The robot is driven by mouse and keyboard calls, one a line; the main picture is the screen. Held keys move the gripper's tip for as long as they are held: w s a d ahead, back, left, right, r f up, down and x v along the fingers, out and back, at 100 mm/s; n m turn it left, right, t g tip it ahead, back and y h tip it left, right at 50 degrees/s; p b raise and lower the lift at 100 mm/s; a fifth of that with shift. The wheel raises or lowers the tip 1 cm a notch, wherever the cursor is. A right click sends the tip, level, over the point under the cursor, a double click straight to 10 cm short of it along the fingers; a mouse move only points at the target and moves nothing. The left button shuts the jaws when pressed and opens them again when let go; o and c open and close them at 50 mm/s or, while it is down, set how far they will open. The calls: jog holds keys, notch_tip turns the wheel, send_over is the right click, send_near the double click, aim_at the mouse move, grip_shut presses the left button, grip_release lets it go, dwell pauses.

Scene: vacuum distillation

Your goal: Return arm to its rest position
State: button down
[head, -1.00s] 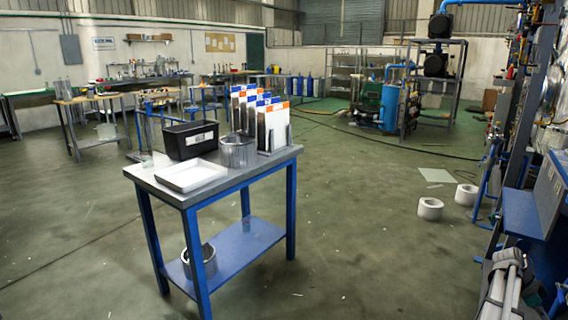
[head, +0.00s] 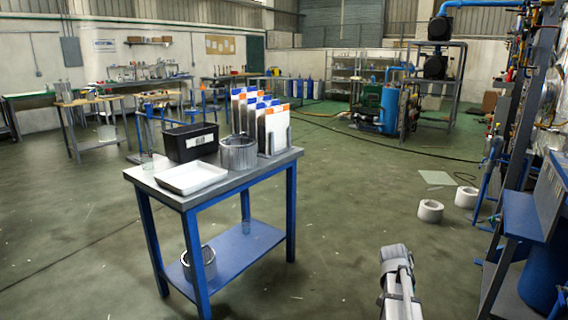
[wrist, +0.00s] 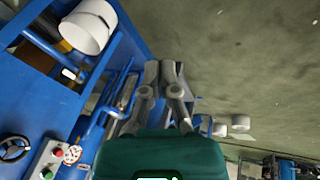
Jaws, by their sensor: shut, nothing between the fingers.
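My gripper (wrist: 165,78) shows in the middle of the wrist view, its grey fingers together with nothing between them. Bare floor and the edge of a blue frame lie beyond the fingertips. In the head view, part of my arm (head: 396,280) rises from the bottom edge, right of the table and over open floor. My gripper cannot be made out there.
A blue-framed table (head: 233,182) holds a white tray (head: 190,178), a black bin (head: 190,141) and a metal pot (head: 238,153). Blue equipment (head: 530,215) stands at the right. Two white rings, one here (head: 430,211), lie on the floor. The centre floor is clear.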

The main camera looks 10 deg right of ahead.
jog(key=s+a+f+n+t+y, duration=0.15)
jog(key=a+n, duration=0.55)
jog(key=a, duration=1.1)
jog(key=a+n+t+y, duration=0.1)
jog(key=a+n+y, duration=0.4)
jog(key=a, duration=1.3)
notch_tip(320, 180, up, 36)
jog(key=n+h+p, duration=0.1)
jog(key=h+p, duration=0.1)
jog(key=p, duration=3.3)
jog(key=shift+d+n+p, duration=0.25)
jog(key=shift+n+p, duration=0.15)
jog(key=shift+g+h, duration=0.25)
jog(key=shift+a, duration=0.1)
